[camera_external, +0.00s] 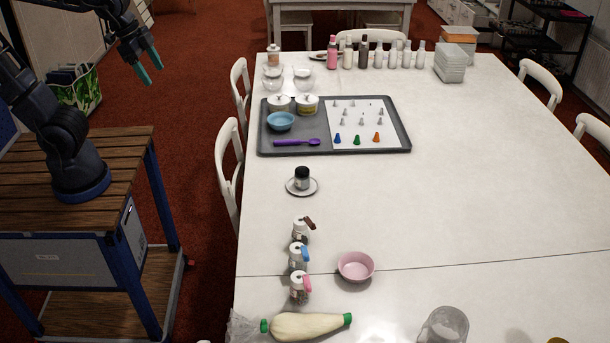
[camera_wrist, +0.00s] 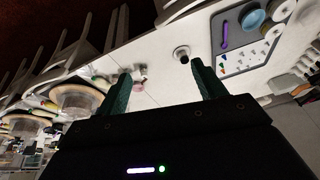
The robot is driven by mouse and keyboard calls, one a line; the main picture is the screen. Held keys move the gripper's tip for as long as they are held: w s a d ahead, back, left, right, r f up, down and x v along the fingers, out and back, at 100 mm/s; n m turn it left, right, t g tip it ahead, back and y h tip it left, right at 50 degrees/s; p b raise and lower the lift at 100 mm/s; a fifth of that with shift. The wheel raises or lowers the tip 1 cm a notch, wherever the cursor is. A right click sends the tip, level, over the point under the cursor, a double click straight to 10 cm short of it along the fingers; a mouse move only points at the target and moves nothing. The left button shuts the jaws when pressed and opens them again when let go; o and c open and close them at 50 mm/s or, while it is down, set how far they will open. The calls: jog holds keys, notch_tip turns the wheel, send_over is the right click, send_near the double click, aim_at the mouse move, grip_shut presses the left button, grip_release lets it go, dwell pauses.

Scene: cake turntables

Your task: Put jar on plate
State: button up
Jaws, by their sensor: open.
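A small jar with a dark upper part (camera_external: 302,173) stands upright on a small white plate (camera_external: 314,188) near the table's left edge. In the wrist view the plate (camera_wrist: 177,52) shows beyond my fingers, with the dark jar (camera_wrist: 184,59) on it. My gripper (camera_external: 147,66) is open and empty, high up to the left of the table and well apart from the jar. Its two green fingers (camera_wrist: 160,70) are spread in the wrist view.
A grey tray (camera_external: 400,128) behind the plate holds white pots, a blue bowl, a purple spoon and nozzles. Several small shakers (camera_external: 299,257), a pink bowl (camera_external: 356,266) and a piping bag (camera_external: 306,326) lie in front. Bottles stand at the back. The table's right side is clear.

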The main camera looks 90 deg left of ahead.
jog(key=s+f+n, duration=0.1)
jog(key=s+n, duration=0.1)
jog(key=s, duration=0.6)
jog(key=shift+s+d+f+t, duration=0.15)
jog(key=shift+d+t, duration=0.1)
jog(key=shift+t, duration=0.15)
dwell(0.7)
